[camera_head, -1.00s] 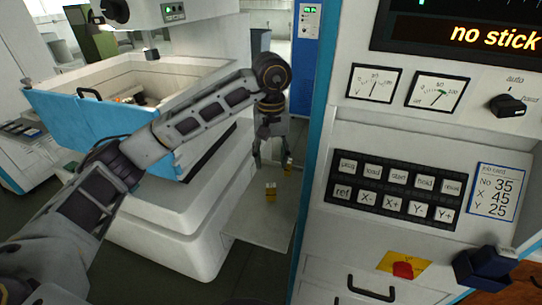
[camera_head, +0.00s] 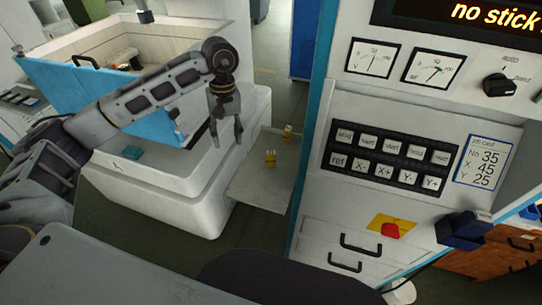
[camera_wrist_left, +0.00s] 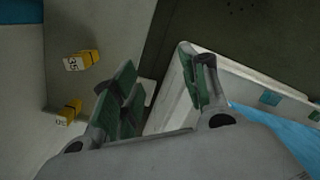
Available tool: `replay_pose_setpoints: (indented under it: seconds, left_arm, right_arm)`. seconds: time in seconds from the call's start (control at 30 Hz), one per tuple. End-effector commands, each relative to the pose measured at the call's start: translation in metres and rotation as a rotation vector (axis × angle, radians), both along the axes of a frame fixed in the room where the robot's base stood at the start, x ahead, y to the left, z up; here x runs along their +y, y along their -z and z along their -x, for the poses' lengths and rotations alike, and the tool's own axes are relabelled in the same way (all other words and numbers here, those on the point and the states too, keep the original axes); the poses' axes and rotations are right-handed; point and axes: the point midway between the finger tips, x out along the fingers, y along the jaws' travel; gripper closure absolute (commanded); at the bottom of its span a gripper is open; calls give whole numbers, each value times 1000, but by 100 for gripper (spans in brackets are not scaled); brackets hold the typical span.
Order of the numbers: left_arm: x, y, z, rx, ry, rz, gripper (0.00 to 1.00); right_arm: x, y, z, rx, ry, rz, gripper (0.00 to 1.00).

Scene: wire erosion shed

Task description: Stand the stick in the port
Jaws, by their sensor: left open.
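Two small yellow sticks with pale labels stand on a grey shelf (camera_head: 255,193) beside the machine, the nearer stick (camera_head: 270,159) and the farther stick (camera_head: 287,132). In the left wrist view, one stick's label reads 35 (camera_wrist_left: 85,60); the other stick's label (camera_wrist_left: 70,112) is hard to read. My left gripper (camera_head: 227,143) is open and empty, pointing down, left of both sticks and apart from them. Its spread fingers also show in the left wrist view (camera_wrist_left: 162,75). A dark blue block (camera_head: 463,231) sticks out of the console; whether it is the port I cannot tell. My right gripper is not seen.
The console (camera_head: 345,215) stands right of the shelf, with a display reading "no stick" (camera_head: 495,18) and a job card (camera_head: 485,160) reading No 35. A machine tank with a blue front panel (camera_head: 100,100) is at left. A red button (camera_head: 390,230) is low on the console.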

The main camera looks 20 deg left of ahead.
Motion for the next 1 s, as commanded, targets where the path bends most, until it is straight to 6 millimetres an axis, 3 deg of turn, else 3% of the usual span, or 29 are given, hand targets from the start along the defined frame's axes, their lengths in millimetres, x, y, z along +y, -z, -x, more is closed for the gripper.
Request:
replay_pose_setpoints:
  seconds: [0.17,0.33,0.7,1.0]
  left_arm:
    - [0,-2,4,-41,-170,42,55]
    - [-13,-6,2,-78,-339,95,55]
    - [-52,-16,-4,-92,-701,229,55]
    - [-74,-23,-14,-52,-1015,318,55]
  right_arm:
    - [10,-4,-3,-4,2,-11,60]
    - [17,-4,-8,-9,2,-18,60]
    - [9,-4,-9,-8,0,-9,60]
    - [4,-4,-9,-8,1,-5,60]
